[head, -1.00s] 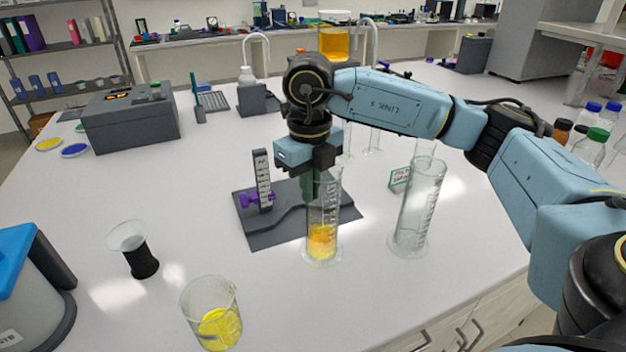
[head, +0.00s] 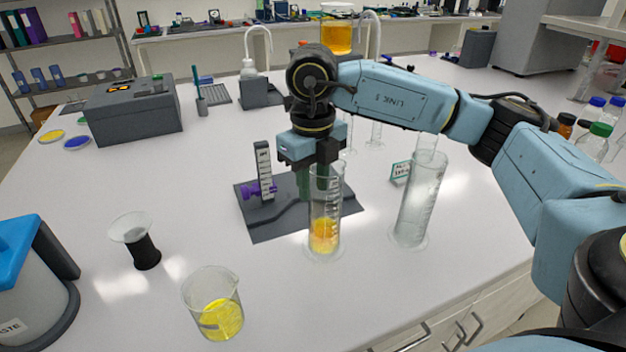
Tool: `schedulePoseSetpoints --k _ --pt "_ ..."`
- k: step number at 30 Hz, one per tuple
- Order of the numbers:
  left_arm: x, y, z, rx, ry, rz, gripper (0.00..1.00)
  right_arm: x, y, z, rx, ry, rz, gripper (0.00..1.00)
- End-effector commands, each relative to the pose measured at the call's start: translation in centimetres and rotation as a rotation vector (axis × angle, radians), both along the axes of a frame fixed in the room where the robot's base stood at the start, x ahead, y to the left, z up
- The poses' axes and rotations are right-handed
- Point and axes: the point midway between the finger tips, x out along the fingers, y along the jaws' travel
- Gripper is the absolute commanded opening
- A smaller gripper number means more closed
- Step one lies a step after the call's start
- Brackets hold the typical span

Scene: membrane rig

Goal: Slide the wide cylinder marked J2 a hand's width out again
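Two clear graduated cylinders stand upright on the white bench. One holds yellow-orange liquid (head: 324,225) and stands at the front edge of a dark grey base plate. The other, an empty-looking wider cylinder (head: 415,205), stands to its right. I cannot read a J2 mark on either. My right gripper (head: 316,188) points down over the plate at the liquid-holding cylinder's upper part. Its fingers show partly through or behind the glass, so their gap and any contact are unclear. My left gripper is not in view.
The grey plate (head: 265,228) carries an upright scale (head: 264,170) with a purple clamp. A small sign (head: 400,172) stands behind the empty cylinder. A beaker of yellow liquid (head: 219,313) and a black-based funnel-topped vessel (head: 144,250) stand front left. Bench in front of the cylinders is clear.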

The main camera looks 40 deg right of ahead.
Motion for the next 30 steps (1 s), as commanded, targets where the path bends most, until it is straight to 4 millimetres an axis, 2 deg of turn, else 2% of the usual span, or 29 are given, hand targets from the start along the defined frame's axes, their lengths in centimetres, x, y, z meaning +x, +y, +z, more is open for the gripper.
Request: schedulePoseSetpoints --k 5,15,18,23,30 --pt "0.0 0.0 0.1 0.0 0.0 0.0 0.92 0.1 0.0 2.0 0.001 -0.004 0.0 0.28" --pt "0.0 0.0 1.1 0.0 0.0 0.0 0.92 0.1 0.1 10.0 0.0 -0.006 0.0 0.28" --pt "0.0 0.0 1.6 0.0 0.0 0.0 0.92 0.0 0.1 11.7 0.0 -0.004 0.0 0.28" --pt "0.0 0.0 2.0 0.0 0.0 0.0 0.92 0.0 0.1 13.0 0.0 -0.002 0.0 0.28" --pt "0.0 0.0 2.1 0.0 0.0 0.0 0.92 0.0 0.1 13.3 0.0 -0.001 0.0 0.28"
